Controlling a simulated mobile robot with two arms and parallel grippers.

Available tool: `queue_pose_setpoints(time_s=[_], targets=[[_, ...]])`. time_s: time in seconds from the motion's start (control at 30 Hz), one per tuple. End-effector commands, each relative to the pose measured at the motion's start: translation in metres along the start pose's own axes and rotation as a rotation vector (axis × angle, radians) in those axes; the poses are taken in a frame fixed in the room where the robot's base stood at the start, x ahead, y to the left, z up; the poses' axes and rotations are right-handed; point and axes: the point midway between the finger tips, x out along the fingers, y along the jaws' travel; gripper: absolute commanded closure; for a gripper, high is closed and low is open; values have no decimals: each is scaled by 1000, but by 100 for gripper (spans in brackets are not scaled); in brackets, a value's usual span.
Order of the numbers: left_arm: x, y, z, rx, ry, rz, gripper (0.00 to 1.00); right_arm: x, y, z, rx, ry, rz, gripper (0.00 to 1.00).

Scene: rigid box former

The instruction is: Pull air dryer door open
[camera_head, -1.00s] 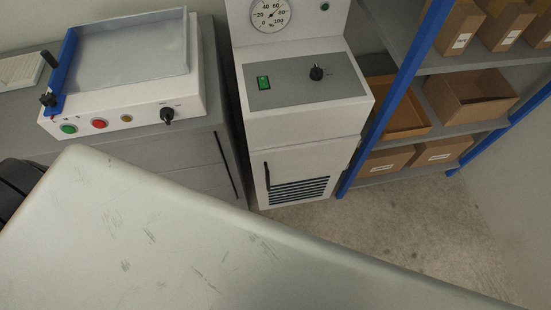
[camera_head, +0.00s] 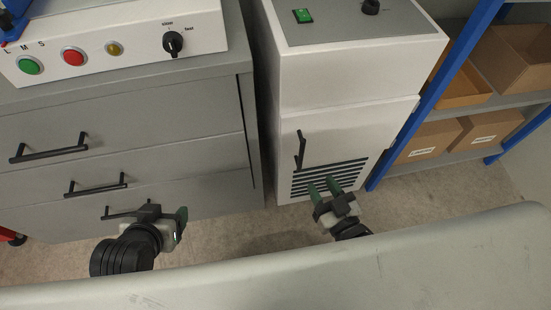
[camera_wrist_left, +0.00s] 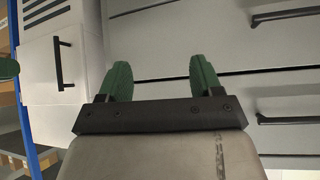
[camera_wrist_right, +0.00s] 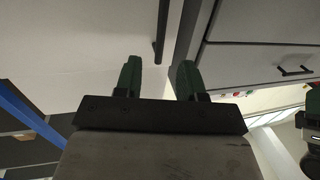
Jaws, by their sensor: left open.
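The air dryer (camera_head: 350,80) is the white cabinet right of centre in the head view. Its door (camera_head: 352,132) looks shut, with a vertical black handle (camera_head: 300,150) at its left and dark vent slots below. The handle also shows in the left wrist view (camera_wrist_left: 58,62) and in the right wrist view (camera_wrist_right: 161,28). My right gripper (camera_head: 323,185) is open and empty, in front of the vents, lower than the handle. In its wrist view the handle's end lies ahead, between the fingertips. My left gripper (camera_head: 166,213) is open and empty before the drawers, left of the dryer.
A grey drawer cabinet (camera_head: 120,140) with black handles stands left of the dryer, carrying a white machine (camera_head: 120,40) with buttons. A blue-framed shelf (camera_head: 432,90) with cardboard boxes (camera_head: 428,141) stands right. A pale grey surface (camera_head: 430,265) crosses the foreground. Bare floor lies between.

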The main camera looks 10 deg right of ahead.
Motion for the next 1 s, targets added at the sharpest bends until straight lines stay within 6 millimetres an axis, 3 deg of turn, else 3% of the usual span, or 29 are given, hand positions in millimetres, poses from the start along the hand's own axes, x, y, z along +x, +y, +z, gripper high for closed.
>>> queue_pose_setpoints(time_s=[0.17,0.6,0.8,1.0], targets=[[-3,1,-10,1,59,3,35,12,0,-5,1,21,0,60],[-2,11,-67,4,463,27,35,89,0,-5,1,19,0,60],[-6,13,-81,4,565,33,35,106,-1,-6,1,17,0,60],[-8,13,-84,4,585,34,35,108,0,-6,1,15,0,60]])
